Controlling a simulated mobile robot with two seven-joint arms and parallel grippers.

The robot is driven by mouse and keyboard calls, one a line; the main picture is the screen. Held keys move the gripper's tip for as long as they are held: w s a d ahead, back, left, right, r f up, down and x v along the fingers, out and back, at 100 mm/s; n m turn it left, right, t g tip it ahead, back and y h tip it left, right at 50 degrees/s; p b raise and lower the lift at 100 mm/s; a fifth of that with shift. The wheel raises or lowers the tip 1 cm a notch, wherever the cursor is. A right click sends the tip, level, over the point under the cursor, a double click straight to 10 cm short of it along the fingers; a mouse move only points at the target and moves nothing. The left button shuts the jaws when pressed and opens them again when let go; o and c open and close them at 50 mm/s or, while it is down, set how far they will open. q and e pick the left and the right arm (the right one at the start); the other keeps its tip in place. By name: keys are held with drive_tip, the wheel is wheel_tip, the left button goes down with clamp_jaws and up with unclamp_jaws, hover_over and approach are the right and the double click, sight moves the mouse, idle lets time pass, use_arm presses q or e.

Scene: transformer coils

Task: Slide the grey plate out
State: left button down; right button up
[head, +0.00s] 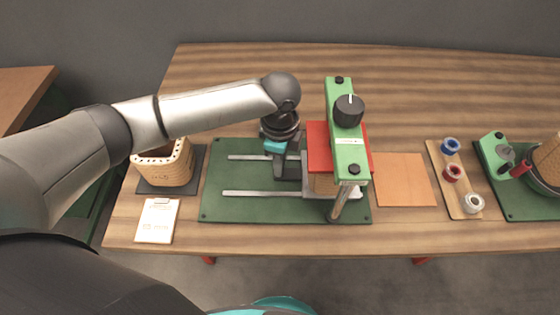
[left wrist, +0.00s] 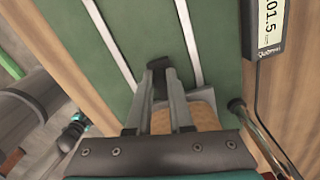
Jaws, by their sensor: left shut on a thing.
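My left gripper (head: 288,176) reaches down at the plate's left edge. In the left wrist view its fingers (left wrist: 160,72) are closed around a dark piece, apparently the plate's handle. The arm and fingers hide much of this contact. My right gripper is not in view.
Two pale rails (head: 262,194) run along the base to the left, with bare green between them. A tan basket (head: 165,165) and a clipboard (head: 157,220) stand farther left. An orange mat (head: 404,180) and a spool board (head: 455,178) lie right.

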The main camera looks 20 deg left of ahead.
use_arm(q)
drive_tip(key=shift+s+a+r+p, duration=0.15)
drive_tip(key=shift+a+p, duration=0.35)
drive_tip(key=s+a+p, duration=0.1)
drive_tip(key=a+p, duration=0.1)
drive_tip(key=a, duration=0.2)
drive_tip(key=s+a+p, duration=0.1)
drive_tip(key=a+p, duration=0.2)
drive_tip(key=a, duration=0.2)
drive_tip(key=s+a+p, duration=0.2)
drive_tip(key=a, duration=0.2)
drive_tip(key=shift+a, duration=0.35)
drive_tip(key=shift+s+a+p, duration=0.2)
drive_tip(key=shift+a+p, duration=0.15)
drive_tip(key=shift+a, duration=0.45)
drive_tip(key=c, duration=0.8)
unclamp_jaws()
wheel_tip(320, 180, up, 15)
drive_tip(key=shift+p, duration=1.05)
